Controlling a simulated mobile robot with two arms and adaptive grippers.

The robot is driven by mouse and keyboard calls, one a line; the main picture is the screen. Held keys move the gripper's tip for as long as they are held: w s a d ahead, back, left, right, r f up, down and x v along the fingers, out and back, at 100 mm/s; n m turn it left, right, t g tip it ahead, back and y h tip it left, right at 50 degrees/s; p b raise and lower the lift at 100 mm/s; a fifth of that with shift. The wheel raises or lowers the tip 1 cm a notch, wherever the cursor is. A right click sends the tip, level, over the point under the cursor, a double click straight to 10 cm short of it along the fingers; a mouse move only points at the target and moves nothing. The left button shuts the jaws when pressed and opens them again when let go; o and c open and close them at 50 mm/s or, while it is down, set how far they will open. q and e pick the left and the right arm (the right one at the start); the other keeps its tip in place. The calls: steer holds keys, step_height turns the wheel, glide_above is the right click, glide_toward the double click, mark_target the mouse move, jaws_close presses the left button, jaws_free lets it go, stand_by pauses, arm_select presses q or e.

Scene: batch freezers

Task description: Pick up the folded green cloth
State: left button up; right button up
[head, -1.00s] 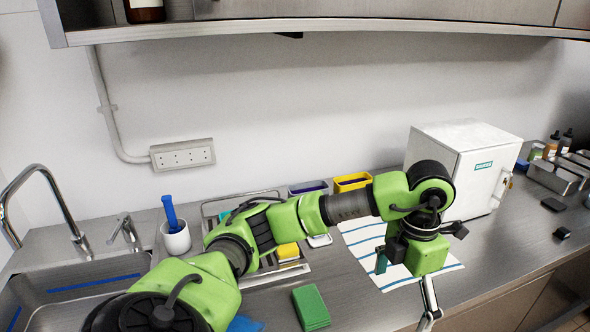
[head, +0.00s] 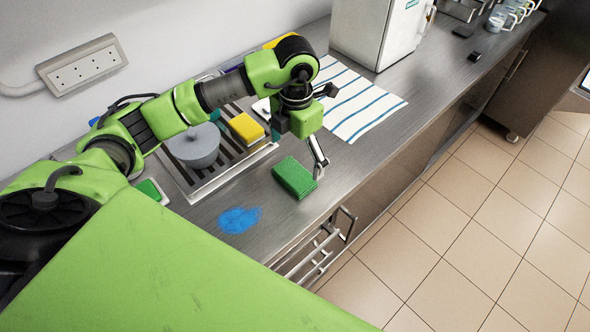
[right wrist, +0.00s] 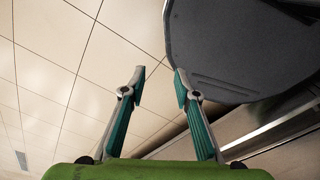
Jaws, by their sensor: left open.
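The folded green cloth (head: 294,178) lies flat on the steel counter near its front edge in the head view. My left gripper (head: 298,152) is open above and just behind the cloth, with nothing between its fingers. One finger hangs beside the cloth's right end; I cannot tell whether it touches. My right gripper (right wrist: 160,78) is open and empty in the right wrist view, away from the cloth.
A blue patch (head: 239,220) lies left of the cloth. Behind are a rack (head: 232,170), a yellow sponge (head: 246,128) and a grey lidded pot (head: 193,147). Drawer handles jut below the edge.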

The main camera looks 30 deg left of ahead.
mark_target(295, 174)
arm_select(q)
steer(key=shift+s+a+f, duration=0.1)
steer(key=shift+a+f, duration=0.1)
steer(key=shift+f, duration=0.35)
steer(key=shift+a+f, duration=0.2)
steer(key=shift+f, duration=0.1)
steer(key=shift+s+d+f+p, duration=0.1)
steer(key=shift+d+f+p, duration=0.05)
steer(key=shift+f+p, duration=0.4)
steer(key=shift+s+d+f+p, duration=0.1)
steer(key=shift+f+p, duration=0.4)
steer(key=shift+p, duration=0.05)
step_height(295, 174, down, 2)
steer(key=shift+w+d+f+p, duration=0.1)
steer(key=shift+f+p, duration=0.1)
steer(key=shift+p, duration=0.2)
steer(key=shift+f, duration=0.45)
steer(key=c, duration=1.2)
arm_select(e)
steer(key=r, duration=0.2)
steer(key=a+r, duration=0.1)
steer(key=shift+s+r, duration=0.25)
steer(key=shift+s, duration=0.1)
